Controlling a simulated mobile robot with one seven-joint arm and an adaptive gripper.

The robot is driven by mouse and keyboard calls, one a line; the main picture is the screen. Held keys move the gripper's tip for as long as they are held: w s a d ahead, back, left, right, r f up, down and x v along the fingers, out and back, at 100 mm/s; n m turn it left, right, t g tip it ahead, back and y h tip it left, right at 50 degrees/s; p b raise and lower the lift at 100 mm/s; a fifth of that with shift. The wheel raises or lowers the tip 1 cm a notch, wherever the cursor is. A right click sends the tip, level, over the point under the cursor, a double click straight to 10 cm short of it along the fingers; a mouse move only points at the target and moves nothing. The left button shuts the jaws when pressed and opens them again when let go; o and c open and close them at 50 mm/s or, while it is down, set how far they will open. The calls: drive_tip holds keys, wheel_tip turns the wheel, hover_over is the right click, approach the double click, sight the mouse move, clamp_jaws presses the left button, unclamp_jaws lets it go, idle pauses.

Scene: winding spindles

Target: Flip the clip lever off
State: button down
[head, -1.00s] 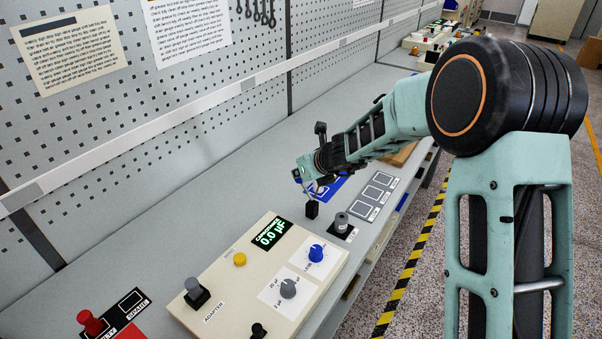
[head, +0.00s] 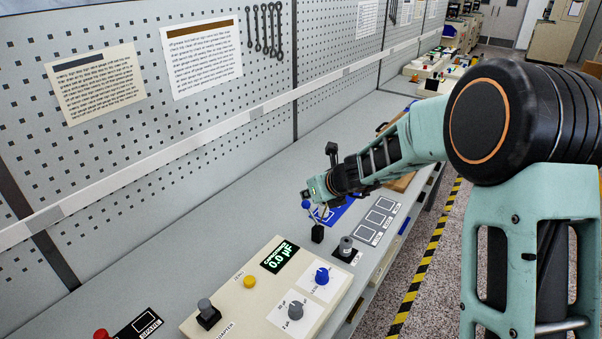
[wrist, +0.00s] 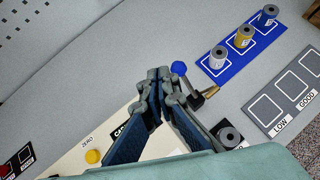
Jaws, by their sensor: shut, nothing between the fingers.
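The clip lever appears as a blue ball-ended lever (head: 305,204) on the small black block fixture (head: 317,234) on the bench. In the wrist view the blue ball (wrist: 179,68) sits just right of my fingertips, with a brass and black part (wrist: 204,97) below it. My gripper (wrist: 160,76) is shut and empty, its tips close beside the ball; I cannot tell whether they touch. In the head view my gripper partly hides the lever's stem.
A cream meter box (head: 245,310) with knobs and a display stands nearer. A grey spool (head: 346,243) on a black pad is close to the fixture's right. A blue mat (wrist: 211,72) holds three spools (wrist: 243,37). A grey LOW/GOOD tray (wrist: 270,96) lies beyond.

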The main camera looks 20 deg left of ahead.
wheel_tip(320, 180, up, 7)
drive_tip(key=s+p, duration=0.1)
drive_tip(key=shift+s+a, duration=0.35)
drive_tip(key=shift+a, duration=0.1)
